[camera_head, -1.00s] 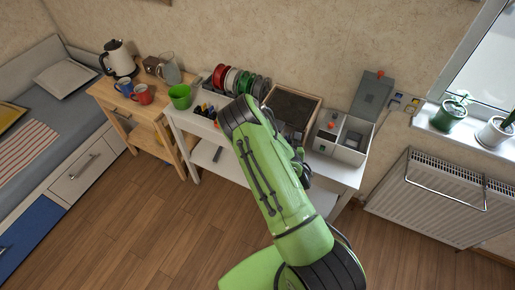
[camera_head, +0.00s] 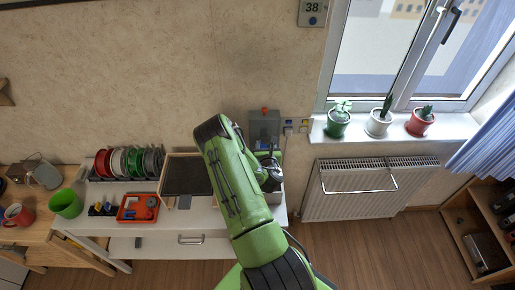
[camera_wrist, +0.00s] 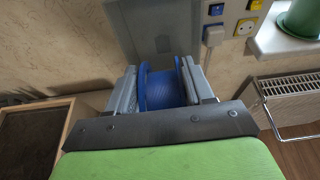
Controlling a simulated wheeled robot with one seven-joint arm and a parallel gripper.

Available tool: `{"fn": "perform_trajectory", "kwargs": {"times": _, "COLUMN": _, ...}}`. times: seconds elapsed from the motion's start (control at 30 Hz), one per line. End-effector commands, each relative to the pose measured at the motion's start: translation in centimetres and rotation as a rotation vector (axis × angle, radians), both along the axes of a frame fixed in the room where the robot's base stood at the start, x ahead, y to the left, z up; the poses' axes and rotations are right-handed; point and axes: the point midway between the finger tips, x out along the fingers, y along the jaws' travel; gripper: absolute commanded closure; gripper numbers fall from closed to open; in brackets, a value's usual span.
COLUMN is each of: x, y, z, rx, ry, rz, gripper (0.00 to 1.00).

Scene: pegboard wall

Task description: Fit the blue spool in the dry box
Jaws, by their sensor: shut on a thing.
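The blue spool (camera_wrist: 162,88) is between the two fingers of my gripper (camera_wrist: 160,80) in the wrist view, with its flanges facing the fingers. My gripper is shut on it. The dry box shows mainly by its raised grey lid (camera_head: 264,126) against the wall in the head view. My arm and gripper cover most of the box body there. In the wrist view the grey lid (camera_wrist: 140,25) stands just beyond the spool. The inside of the box is hidden, and I cannot tell the spool's height over it.
A dark-bedded frame (camera_head: 187,175) stands left of my arm on the white table. Further left are an orange-red tray (camera_head: 138,207), a rack of several spools (camera_head: 130,162) and a green cup (camera_head: 66,203). Wall sockets (camera_wrist: 214,36), a radiator (camera_head: 350,195) and a sill with potted plants lie right.

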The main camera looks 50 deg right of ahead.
Motion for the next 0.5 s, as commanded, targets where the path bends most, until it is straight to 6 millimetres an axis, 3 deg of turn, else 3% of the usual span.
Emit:
{"fn": "perform_trajectory", "kwargs": {"times": 0.17, "x": -0.1, "y": -0.1, "z": -1.1, "rx": 0.000, "ry": 0.001, "rz": -0.002, "gripper": 1.00}}
{"fn": "perform_trajectory", "kwargs": {"times": 0.5, "x": -0.1, "y": 0.0, "z": -5.3, "rx": 0.000, "ry": -0.001, "rz": -0.001, "gripper": 1.00}}
